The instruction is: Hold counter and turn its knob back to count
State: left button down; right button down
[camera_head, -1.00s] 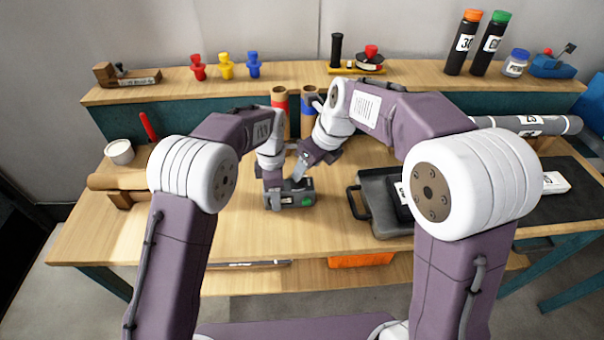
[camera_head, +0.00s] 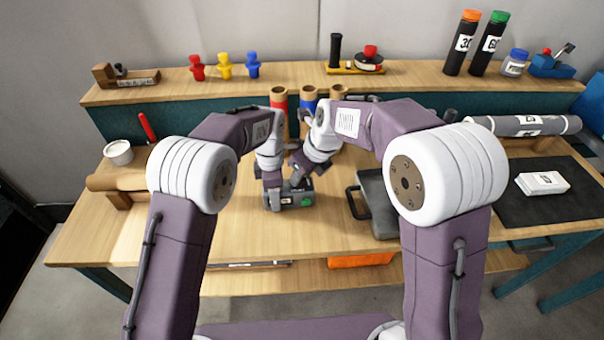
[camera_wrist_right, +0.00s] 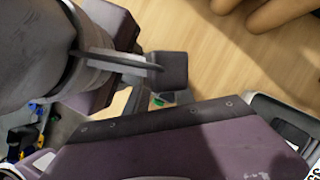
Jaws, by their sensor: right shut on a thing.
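The counter (camera_head: 294,199), a small dark grey box with a green button and a white display, sits on the table in front of me. It also shows in the right wrist view (camera_wrist_right: 170,70), partly hidden. My left gripper (camera_head: 273,198) comes down over the counter's left end, one finger in front of its face; how tightly its jaws close cannot be seen. My right gripper (camera_head: 297,185) is at the top of the counter, beside the left one, and is shut on what appears to be the knob. The knob itself is hidden by the fingers.
A grey tray (camera_head: 378,222) with a handle stands right of the counter. Several cardboard tubes (camera_head: 308,100) stand behind the grippers. A white cup (camera_head: 119,152) is at the left. A dark mat (camera_head: 525,205) holds a white stack (camera_head: 542,183) at right. The table front is clear.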

jog(key=shift+m+t+h, duration=0.3)
jog(key=shift+m+h, duration=0.1)
jog(key=shift+m, duration=0.8)
jog(key=c, duration=1.1)
grip_release()
jog(key=shift+r, duration=0.15)
jog(key=v, duration=1.1)
jog(key=shift+s+r, duration=0.25)
jog(key=shift+r, duration=0.1)
